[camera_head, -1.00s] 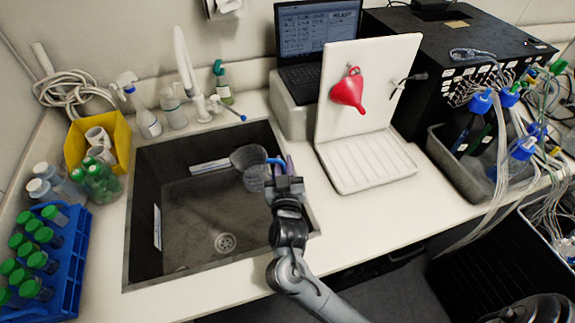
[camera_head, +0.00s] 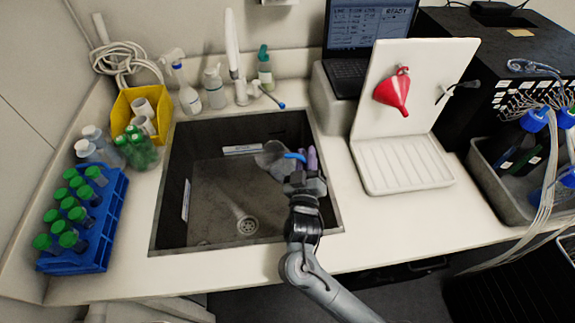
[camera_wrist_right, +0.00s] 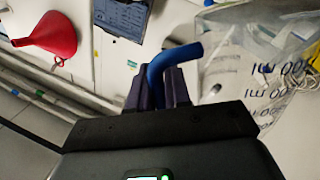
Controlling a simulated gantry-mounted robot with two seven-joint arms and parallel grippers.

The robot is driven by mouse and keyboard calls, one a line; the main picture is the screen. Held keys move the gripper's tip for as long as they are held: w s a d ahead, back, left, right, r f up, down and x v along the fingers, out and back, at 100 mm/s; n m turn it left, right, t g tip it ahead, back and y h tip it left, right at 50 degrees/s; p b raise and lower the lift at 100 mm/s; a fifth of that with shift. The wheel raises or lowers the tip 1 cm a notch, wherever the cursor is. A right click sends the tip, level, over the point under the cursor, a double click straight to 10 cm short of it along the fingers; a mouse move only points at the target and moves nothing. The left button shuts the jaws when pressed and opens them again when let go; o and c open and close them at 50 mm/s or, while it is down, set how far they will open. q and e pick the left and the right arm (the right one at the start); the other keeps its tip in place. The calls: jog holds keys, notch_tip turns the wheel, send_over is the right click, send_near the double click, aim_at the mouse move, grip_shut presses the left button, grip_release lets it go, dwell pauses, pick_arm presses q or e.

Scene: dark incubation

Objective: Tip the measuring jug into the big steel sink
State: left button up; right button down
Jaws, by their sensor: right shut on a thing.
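The measuring jug (camera_head: 270,155) is clear, with a blue handle (camera_head: 293,156), and is held over the steel sink (camera_head: 160,206). In the right wrist view its wall (camera_wrist_right: 275,88) fills the right side, with dark volume markings that read upside down, so the jug is tipped far over. My right gripper (camera_head: 308,164) is shut on the blue handle, which curves between its fingers in the wrist view (camera_wrist_right: 168,72). The jug's mouth and any liquid in it cannot be made out. The sink has a drain (camera_head: 247,225). My left gripper is not in view.
A tap (camera_head: 234,60) and several bottles stand behind the sink. A blue rack of green-capped tubes (camera_head: 80,225) and a yellow bin (camera_head: 120,115) are at the left. A white drying board with a red funnel (camera_head: 394,91) stands right of the sink.

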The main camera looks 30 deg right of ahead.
jog(key=shift+r, duration=0.15)
jog(key=shift+a+r+n+t+p, duration=0.15)
jog(key=shift+r+n+t+p, duration=0.25)
jog(key=shift+r+n+p, duration=1.15)
jog(key=shift+f+m+p, duration=0.55)
jog(key=shift+f+p, duration=0.05)
jog(key=shift+r+n+p, duration=0.3)
jog(key=shift+r+p, duration=0.05)
jog(key=shift+p, duration=0.3)
jog(key=shift+w+a+r+n+p, duration=0.2)
jog(key=shift+r+n+p, duration=0.4)
jog(key=shift+p, duration=0.6)
jog(key=shift+a, duration=0.1)
